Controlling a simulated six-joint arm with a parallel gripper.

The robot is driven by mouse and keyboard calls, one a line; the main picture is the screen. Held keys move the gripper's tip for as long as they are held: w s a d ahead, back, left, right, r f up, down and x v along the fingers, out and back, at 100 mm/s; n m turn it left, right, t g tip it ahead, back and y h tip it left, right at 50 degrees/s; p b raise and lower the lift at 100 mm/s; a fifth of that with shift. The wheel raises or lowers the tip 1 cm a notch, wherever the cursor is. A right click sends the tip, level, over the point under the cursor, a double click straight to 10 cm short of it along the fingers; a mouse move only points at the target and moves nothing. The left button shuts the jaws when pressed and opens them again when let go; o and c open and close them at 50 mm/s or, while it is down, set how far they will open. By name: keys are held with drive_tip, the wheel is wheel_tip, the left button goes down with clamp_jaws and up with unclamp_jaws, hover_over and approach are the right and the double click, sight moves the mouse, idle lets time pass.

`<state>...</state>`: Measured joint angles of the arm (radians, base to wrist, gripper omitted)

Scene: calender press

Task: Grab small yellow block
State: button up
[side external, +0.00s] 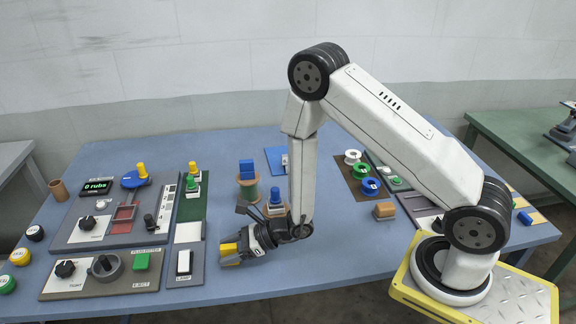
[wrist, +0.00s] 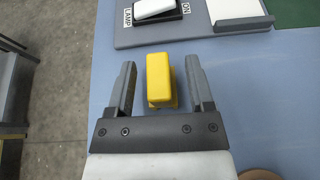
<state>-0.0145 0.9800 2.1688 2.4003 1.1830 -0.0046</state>
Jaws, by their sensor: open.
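The small yellow block (wrist: 159,78) lies on the blue table between the two grey fingers of my gripper (wrist: 160,87) in the wrist view. A small gap shows on each side of the block, so the fingers look apart from it. My gripper is open. In the side external view, my gripper (side external: 232,254) is low over the table's front part, with the yellow block (side external: 229,249) at its fingers, partly hidden by them.
A panel with a white rocker switch (side external: 183,262) stands just left of my gripper. A wooden spool (side external: 248,188) with a blue block on top stands behind it. The table's front edge is close, and the blue surface right of my gripper (side external: 350,250) is clear.

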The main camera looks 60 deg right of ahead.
sight(228, 245)
clamp_jaws()
drive_tip(key=shift+r, duration=0.15)
idle(0.4)
drive_tip(key=shift+r, duration=4.85)
